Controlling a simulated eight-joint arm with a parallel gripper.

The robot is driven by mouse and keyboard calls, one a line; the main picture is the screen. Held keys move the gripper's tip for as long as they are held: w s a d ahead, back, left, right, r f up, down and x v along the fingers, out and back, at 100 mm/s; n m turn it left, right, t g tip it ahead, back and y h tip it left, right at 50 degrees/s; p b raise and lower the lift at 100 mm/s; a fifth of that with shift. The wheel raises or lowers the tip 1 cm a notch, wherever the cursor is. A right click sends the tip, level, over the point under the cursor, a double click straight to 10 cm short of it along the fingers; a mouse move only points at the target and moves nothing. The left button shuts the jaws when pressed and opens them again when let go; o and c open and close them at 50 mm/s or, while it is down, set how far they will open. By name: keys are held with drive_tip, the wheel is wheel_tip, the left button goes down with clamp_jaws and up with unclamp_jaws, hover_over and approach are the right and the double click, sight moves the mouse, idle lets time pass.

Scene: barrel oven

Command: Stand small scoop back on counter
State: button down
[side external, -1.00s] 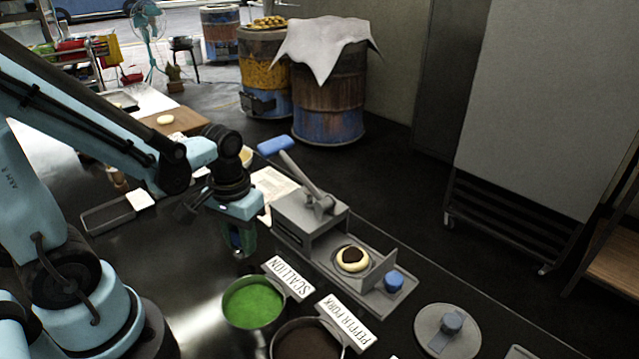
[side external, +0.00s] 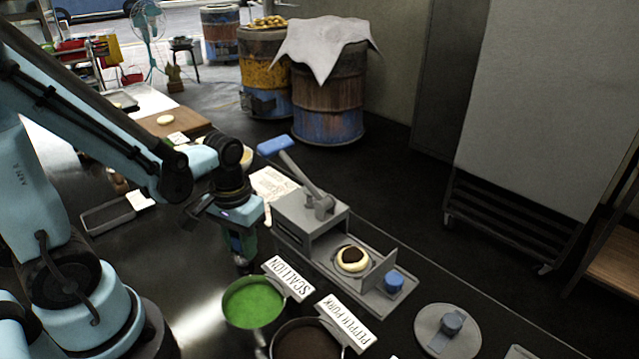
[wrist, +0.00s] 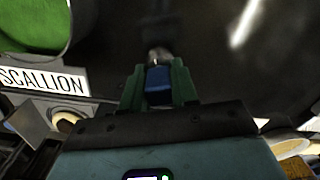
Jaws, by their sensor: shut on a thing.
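My gripper (wrist: 158,82) has green fingers shut on the small scoop (wrist: 158,78). Its blue handle is between the fingers, and a greyish end sticks out beyond them. In the side external view my gripper (side external: 242,245) points down over the dark counter (side external: 185,275), just behind the green-filled bowl. A small grey end of the scoop (side external: 243,267) shows below the fingers, close to the counter. I cannot tell whether it touches the counter. Most of the scoop is hidden by the fingers.
The scallion bowl (side external: 252,303) and its label (side external: 288,277) are close in front of my gripper. A grey press (side external: 310,215) with a blue-handled lever stands to the right, holding a filled dough round (side external: 352,258). A pepper pork bowl (side external: 308,345) is nearer.

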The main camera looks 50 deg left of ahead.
drive_tip(key=shift+f, duration=0.55)
idle(0.5)
drive_tip(key=c, duration=0.8)
unclamp_jaws()
drive_tip(key=shift+r, duration=0.15)
drive_tip(key=shift+r, duration=5.85)
drive_tip(key=shift+w+d+f+m+t, duration=0.1)
drive_tip(key=shift+w+d+m+t, duration=0.35)
drive_tip(key=shift+t, duration=0.35)
drive_tip(key=shift+w+d+r+m+t, duration=0.15)
drive_tip(key=shift+w+d+m+t, duration=0.3)
drive_tip(key=shift+t, duration=0.45)
drive_tip(key=shift+w+d+r+m+t, duration=0.1)
drive_tip(key=shift+w+d+m+t, duration=0.2)
drive_tip(key=shift+w+m+t, duration=0.45)
drive_tip(key=shift+w+d+r+m+t, duration=0.15)
drive_tip(key=shift+w+d+m+t, duration=0.15)
drive_tip(key=shift+t, duration=0.75)
